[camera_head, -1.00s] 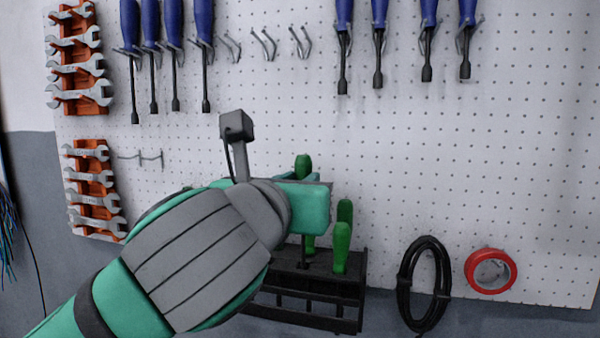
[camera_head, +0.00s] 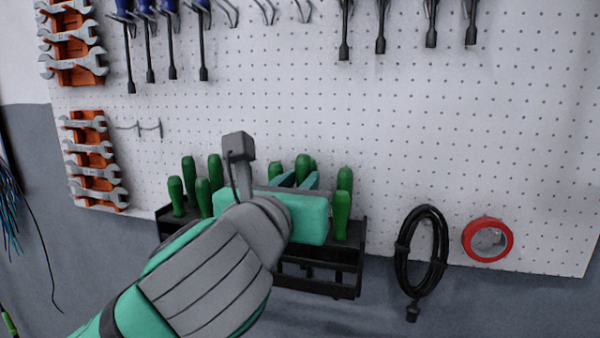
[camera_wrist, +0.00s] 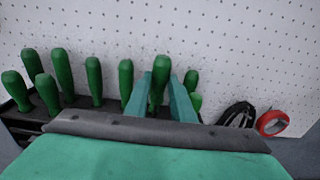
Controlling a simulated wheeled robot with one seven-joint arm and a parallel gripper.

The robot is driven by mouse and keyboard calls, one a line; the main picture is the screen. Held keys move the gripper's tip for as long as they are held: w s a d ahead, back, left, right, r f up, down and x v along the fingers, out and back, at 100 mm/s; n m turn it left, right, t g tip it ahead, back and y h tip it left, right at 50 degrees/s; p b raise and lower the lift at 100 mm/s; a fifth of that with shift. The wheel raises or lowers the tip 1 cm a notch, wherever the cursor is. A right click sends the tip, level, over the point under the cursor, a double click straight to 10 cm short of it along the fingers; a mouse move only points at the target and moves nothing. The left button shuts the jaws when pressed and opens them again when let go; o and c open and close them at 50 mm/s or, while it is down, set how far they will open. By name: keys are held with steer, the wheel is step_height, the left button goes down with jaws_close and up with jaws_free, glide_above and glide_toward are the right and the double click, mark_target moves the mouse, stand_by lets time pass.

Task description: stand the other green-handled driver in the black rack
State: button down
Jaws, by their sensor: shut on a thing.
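The black rack (camera_head: 346,284) is fixed low on the pegboard, with several green-handled drivers standing in it, such as one at its right end (camera_head: 341,214) and one at its left (camera_head: 175,196). My gripper (camera_head: 296,181) is over the rack's right half, its body covering the rack's middle. In the wrist view, my gripper's two fingers (camera_wrist: 163,95) are shut on a green-handled driver (camera_wrist: 158,84), which stands upright among the other handles. Its shaft and tip are hidden, so I cannot tell how deep it sits in the rack.
A black cable coil (camera_head: 422,252) and a red tape roll (camera_head: 487,239) hang right of the rack. Wrenches on orange holders (camera_head: 92,160) hang to the left. Blue-handled drivers (camera_head: 202,60) hang above. A green object (camera_head: 8,321) shows at the lower left edge. The pegboard's middle is clear.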

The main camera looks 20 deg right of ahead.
steer(key=shift+f, duration=2.8)
steer(key=c, duration=1.4)
jaws_free()
steer(key=shift+c, duration=0.2)
